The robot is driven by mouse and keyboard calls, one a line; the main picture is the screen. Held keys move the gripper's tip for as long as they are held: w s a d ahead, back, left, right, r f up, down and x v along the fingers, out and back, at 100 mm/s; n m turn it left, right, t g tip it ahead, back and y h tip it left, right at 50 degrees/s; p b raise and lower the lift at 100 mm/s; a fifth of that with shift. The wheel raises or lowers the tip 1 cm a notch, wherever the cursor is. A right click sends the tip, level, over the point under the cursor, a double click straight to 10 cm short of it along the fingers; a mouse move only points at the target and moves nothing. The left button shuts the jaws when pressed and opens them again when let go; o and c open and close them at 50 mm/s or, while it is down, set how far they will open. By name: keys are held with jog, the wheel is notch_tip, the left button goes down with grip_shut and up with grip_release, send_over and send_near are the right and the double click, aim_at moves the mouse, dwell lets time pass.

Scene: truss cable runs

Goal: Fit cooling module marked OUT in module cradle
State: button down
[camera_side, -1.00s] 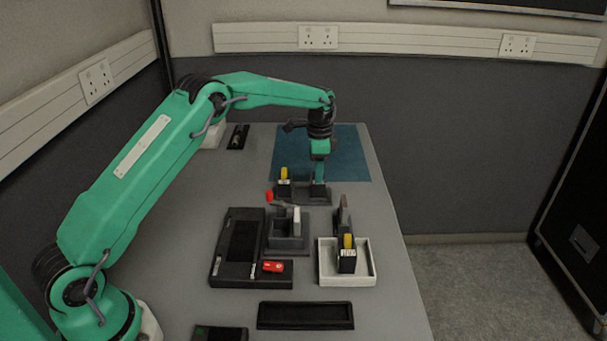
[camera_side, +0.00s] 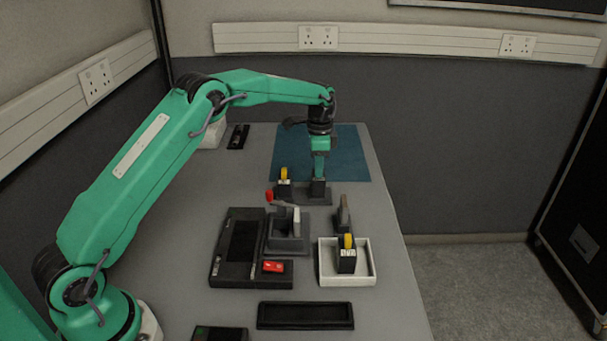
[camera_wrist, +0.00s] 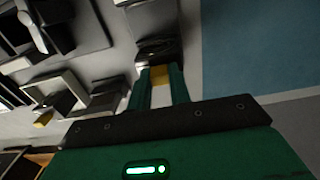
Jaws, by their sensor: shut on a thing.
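My gripper (camera_side: 318,178) points down at the back of the bench. It is shut on a module with a yellow grip (camera_wrist: 159,75), seen between the fingers in the wrist view. In the side view its dark body (camera_side: 318,191) shows under the fingers, at the right part of a dark stand (camera_side: 300,198). I cannot tell whether it is clear of the stand. A grey fixture with a red-tipped lever (camera_side: 287,243), likely the module cradle, stands nearer the camera. Another yellow-topped module (camera_side: 285,186) stands left of the gripper. No marking is readable.
A dark unit with a red part (camera_side: 238,252) is left of the fixture. An empty black tray (camera_side: 305,316) lies in front.

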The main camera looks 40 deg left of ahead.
jog(key=shift+r, duration=1.95)
jog(key=shift+r, duration=0.2)
jog(key=shift+r, duration=1.85)
jog(key=shift+s, duration=0.15)
jog(key=s+d, duration=0.3)
jog(key=s, duration=0.6)
jog(key=s+d, duration=0.3)
jog(key=s, duration=0.7)
jog(key=shift+s+f, duration=0.1)
jog(key=shift+f, duration=0.1)
